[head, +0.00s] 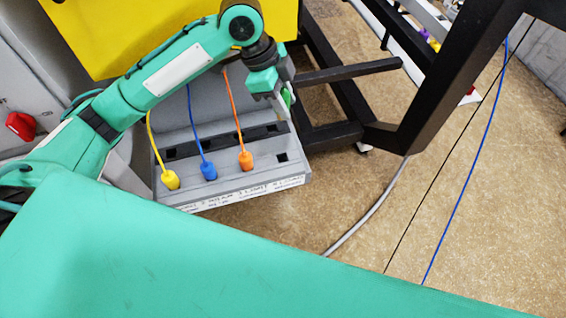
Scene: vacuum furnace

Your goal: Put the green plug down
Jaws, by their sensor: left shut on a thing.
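My left gripper (284,101) is shut on the green plug (287,97), of which only a small green part shows between the fingers. It is above the right end of the grey socket panel (240,180). An empty square socket (282,157) shows on the panel below the gripper. A yellow plug (170,180), a blue plug (208,170) and an orange plug (246,160) sit in a row on the panel, each with a cable of its own colour. My right gripper is not in view.
A yellow panel (120,35) stands behind my left arm. A black metal frame (440,90) stands right of the socket panel. A grey cable (375,207) and a blue cable (466,185) cross the brown floor (320,205). A red object (20,126) is at the far left.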

